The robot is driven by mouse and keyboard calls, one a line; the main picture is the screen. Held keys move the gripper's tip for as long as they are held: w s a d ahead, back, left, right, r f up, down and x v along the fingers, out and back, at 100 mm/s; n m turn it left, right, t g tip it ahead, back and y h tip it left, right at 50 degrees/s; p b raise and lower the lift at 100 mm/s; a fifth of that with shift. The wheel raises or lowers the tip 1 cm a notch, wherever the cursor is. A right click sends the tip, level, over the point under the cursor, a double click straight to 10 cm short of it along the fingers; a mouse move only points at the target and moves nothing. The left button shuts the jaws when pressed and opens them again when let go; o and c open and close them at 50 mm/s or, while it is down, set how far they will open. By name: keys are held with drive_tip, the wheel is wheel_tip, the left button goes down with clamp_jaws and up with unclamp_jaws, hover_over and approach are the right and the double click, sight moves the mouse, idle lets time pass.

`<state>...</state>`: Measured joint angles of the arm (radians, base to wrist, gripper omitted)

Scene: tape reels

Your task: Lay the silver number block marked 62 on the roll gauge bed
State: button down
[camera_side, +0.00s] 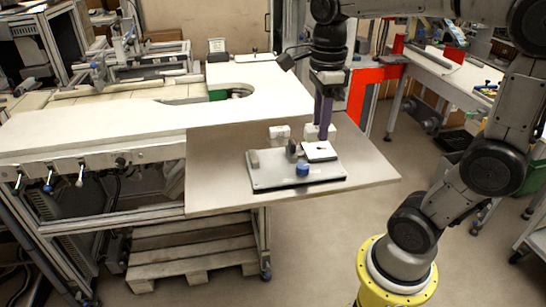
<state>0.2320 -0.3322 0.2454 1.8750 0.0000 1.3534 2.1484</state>
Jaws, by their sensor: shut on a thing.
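The roll gauge bed appears to be the flat grey plate (272,179) on the table, with a blue knob (302,169), a small dark upright fitting (292,150) and a white square (320,151) with a dark mark on it. My gripper (323,137) points straight down at the plate's back right, its purple fingers shut at a small pale silver block (331,131). The fingers hide part of that block, and its number is too small to read. I cannot tell whether the block touches the table.
Another pale block (279,132) stands behind the plate, left of my gripper. A small grey block (253,158) sits at the plate's left end. The table (215,180) is bare to the left and right of the plate. A white worktop (120,125) adjoins it at left.

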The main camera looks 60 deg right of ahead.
drive_tip(key=w+d+f, duration=0.2)
drive_tip(key=w+f, duration=0.1)
drive_tip(key=w, duration=0.5)
hover_over(273, 160)
drive_tip(key=f, duration=0.6)
drive_tip(key=shift+s, duration=0.2)
drive_tip(key=shift+w+d+f, duration=0.1)
drive_tip(key=shift+w+f, duration=0.05)
drive_tip(key=shift+f, duration=0.75)
drive_tip(key=shift+w+f, duration=0.1)
drive_tip(key=shift+f, duration=0.8)
drive_tip(key=shift+f, duration=0.1)
drive_tip(key=c, duration=0.6)
unclamp_jaws()
